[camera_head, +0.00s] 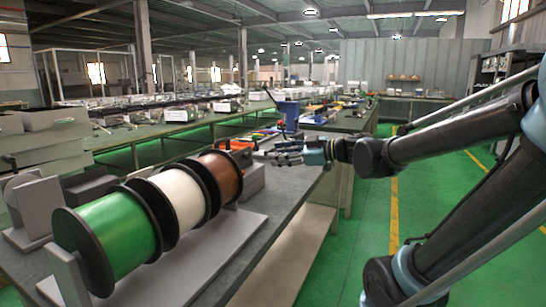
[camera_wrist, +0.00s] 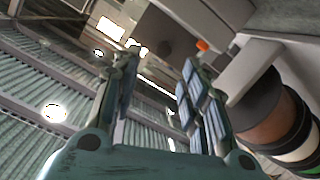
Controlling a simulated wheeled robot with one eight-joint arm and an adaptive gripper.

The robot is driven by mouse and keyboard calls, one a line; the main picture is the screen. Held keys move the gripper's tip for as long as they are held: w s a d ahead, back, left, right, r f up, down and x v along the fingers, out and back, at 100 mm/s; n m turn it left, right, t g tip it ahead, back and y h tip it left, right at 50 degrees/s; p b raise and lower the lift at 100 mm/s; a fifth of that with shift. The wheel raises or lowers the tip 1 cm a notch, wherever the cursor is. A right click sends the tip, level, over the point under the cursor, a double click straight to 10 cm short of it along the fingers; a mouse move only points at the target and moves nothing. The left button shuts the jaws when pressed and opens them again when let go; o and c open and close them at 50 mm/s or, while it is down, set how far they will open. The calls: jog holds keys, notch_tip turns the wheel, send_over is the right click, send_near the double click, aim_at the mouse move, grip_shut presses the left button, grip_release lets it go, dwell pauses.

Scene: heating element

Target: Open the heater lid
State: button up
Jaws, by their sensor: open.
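A small grey unit (camera_head: 252,179) stands on the workbench behind the wire spools, with an orange-red part (camera_head: 239,147) on top. It seems to be the heater; I cannot clearly make out its lid or whether it is shut. My gripper (camera_head: 264,155) reaches in from the right and is close to the unit, level with its top. In the wrist view my gripper (camera_wrist: 160,68) is open, with nothing between its fingers. A grey-brown boxy part (camera_wrist: 165,40) and a small orange knob (camera_wrist: 202,45) show beyond the fingertips. Whether the fingers touch anything cannot be told.
A green spool (camera_head: 118,234), a white spool (camera_head: 180,200) and a brown spool (camera_head: 222,175) sit in a row on a rack near my gripper. A blue device (camera_head: 288,115) stands farther back on the workbench (camera_head: 262,230). The green floor at right is clear.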

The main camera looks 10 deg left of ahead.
jog(key=shift+v, duration=0.85)
jog(key=s+d+f+m+h, duration=0.3)
jog(key=d+f+m+h, duration=0.15)
jog(key=d+f, duration=0.35)
jog(key=s+d+f+m+h, duration=0.4)
jog(key=d+f+m, duration=0.15)
jog(key=f, duration=0.35)
jog(key=s+d+f+m+g+h, duration=0.1)
jog(key=s+d+f+m+h, duration=0.2)
jog(key=d, duration=0.5)
jog(key=s+d+f+m+h, duration=0.3)
jog(key=d+f+m, duration=0.2)
jog(key=d, duration=0.3)
jog(key=shift+d+m+g+h, duration=0.35)
jog(key=shift+d+m+g, duration=0.05)
jog(key=shift+m, duration=0.2)
jog(key=shift+s, duration=0.1)
jog(key=shift+w+f, duration=0.25)
jog(key=shift+w, duration=0.2)
